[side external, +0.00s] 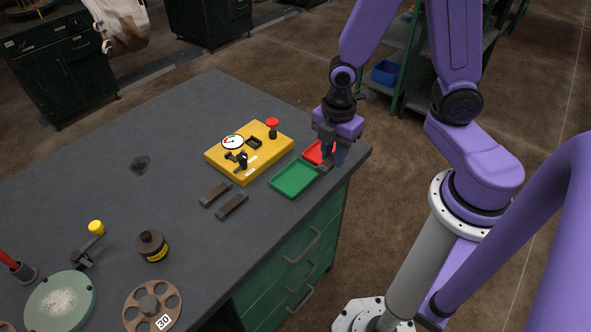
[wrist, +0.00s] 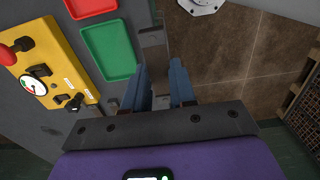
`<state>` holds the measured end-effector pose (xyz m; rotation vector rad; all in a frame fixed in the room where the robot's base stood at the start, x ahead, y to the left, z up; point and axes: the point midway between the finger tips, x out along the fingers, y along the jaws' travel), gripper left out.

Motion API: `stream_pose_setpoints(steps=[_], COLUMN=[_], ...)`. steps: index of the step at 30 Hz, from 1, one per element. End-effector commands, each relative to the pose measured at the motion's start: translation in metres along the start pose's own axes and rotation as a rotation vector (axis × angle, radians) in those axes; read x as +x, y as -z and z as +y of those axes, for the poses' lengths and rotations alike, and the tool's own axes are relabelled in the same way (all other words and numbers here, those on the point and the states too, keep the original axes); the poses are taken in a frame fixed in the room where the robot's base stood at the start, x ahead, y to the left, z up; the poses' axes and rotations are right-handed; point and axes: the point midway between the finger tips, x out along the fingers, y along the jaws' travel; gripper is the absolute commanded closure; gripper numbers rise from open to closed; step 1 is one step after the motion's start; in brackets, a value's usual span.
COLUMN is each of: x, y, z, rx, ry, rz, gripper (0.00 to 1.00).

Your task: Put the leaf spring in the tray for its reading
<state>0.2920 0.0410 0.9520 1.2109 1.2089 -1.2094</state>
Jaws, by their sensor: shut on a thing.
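My gripper (side external: 329,158) is shut on a dark leaf spring (side external: 322,169), held beside the trays near the table's right corner. In the wrist view the leaf spring (wrist: 152,38) shows beyond the fingertips (wrist: 161,68), close to the table edge; the fingers hide part of it. The green tray (side external: 295,178) and the red tray (side external: 313,153) sit side by side and look empty, though my gripper partly covers the red one. The yellow gauge (side external: 222,161) has a round dial (side external: 232,142) with green and red marks; its needle is too small to read.
Two more dark strips (side external: 215,193) lie on the table left of the green tray. The table's middle is mostly clear.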

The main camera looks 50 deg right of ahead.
Motion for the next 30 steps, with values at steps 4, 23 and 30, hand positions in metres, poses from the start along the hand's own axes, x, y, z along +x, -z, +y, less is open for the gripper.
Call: stream_pose_setpoints(steps=[4,23,30], x=[0.004,0.041,0.068], y=[0.002,0.009,0.012], z=[0.01,0.064,0.086], rx=[0.0,0.0,0.0], ry=[0.001,0.004,0.002], rz=[0.0,-0.002,-0.001], gripper=[1.0,1.0,1.0])
